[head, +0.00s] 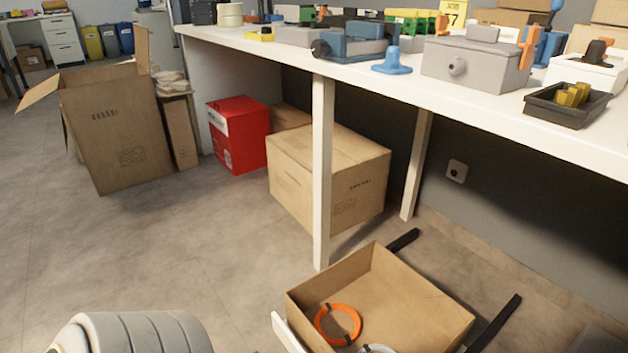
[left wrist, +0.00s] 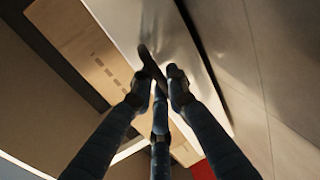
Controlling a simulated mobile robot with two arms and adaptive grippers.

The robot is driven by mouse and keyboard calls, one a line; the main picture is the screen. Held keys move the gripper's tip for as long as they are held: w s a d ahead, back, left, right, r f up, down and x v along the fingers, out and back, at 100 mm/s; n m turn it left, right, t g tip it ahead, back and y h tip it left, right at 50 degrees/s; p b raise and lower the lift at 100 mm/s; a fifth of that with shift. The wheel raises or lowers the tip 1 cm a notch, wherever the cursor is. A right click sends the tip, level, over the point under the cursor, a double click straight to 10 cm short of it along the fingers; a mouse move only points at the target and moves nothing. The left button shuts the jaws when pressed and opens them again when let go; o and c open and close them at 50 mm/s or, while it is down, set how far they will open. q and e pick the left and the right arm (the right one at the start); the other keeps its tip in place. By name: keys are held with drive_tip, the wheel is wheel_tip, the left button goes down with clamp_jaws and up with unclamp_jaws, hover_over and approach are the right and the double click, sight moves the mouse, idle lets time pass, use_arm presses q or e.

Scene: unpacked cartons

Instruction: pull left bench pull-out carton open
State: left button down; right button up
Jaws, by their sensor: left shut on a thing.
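The pull-out carton (head: 345,277) is an open-topped brown box at the bottom of the head view. It stands out from under the bench, with black rails (head: 495,322) showing behind it. An orange ring (head: 338,324) lies inside. Its pale front panel (head: 290,335) is partly cut off by the frame edge. In the left wrist view my left gripper (left wrist: 160,84) has its dark fingers shut on a dark handle (left wrist: 148,58) on that pale panel. The carton's printed brown side (left wrist: 85,45) shows beside it. My right gripper is in neither view.
The white bench (head: 480,115) has a leg (head: 322,170) just behind the carton. A closed carton (head: 330,180) and a red box (head: 237,135) stand beneath it. A large open carton (head: 120,130) stands left. Floor between is clear.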

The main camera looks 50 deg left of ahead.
use_arm(q)
drive_tip(key=shift+s+a+f, duration=0.1)
drive_tip(key=shift+s, duration=0.05)
drive_tip(key=c, duration=1.7)
unclamp_jaws()
drive_tip(key=shift+c, duration=0.2)
drive_tip(key=v, duration=0.7)
drive_tip(key=shift+s+a, duration=0.1)
drive_tip(key=shift+s, duration=0.2)
